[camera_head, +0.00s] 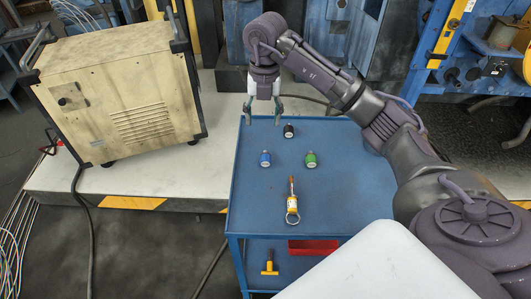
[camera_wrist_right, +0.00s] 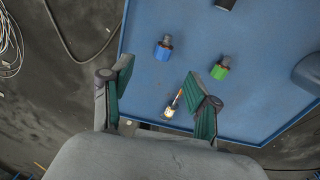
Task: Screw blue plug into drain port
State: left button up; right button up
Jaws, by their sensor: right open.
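The blue plug (camera_head: 265,158) stands on the blue cart top (camera_head: 250,195), left of the green plug (camera_head: 311,160). A black plug (camera_head: 289,131) is behind them. My right gripper (camera_head: 263,118) is open and empty, pointing down above the cart's far left edge. In the right wrist view the blue plug (camera_wrist_right: 163,48) shows beyond the open fingers (camera_wrist_right: 158,72), with nothing between them. I cannot make out the drain port. My left gripper is not in view.
A red tray (camera_head: 312,247) and a yellow tool (camera_head: 270,267) are on the lower shelf. A beige machine (camera_head: 115,95) stands at left on a pale platform (camera_head: 195,178).

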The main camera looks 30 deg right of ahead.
send_over(266, 154)
jog(key=f, duration=0.8)
jog(key=shift+w+d, duration=0.25)
jog(key=shift+w, duration=0.1)
jog(key=shift+s+a+f+p, duration=0.15)
jog(key=shift+f+p, duration=0.15)
jog(key=shift+f, duration=1.05)
jog(key=shift+s+a+f+p, duration=0.1)
jog(key=shift+f+p, duration=0.15)
jog(key=shift+f, duration=1.1)
grip_shut()
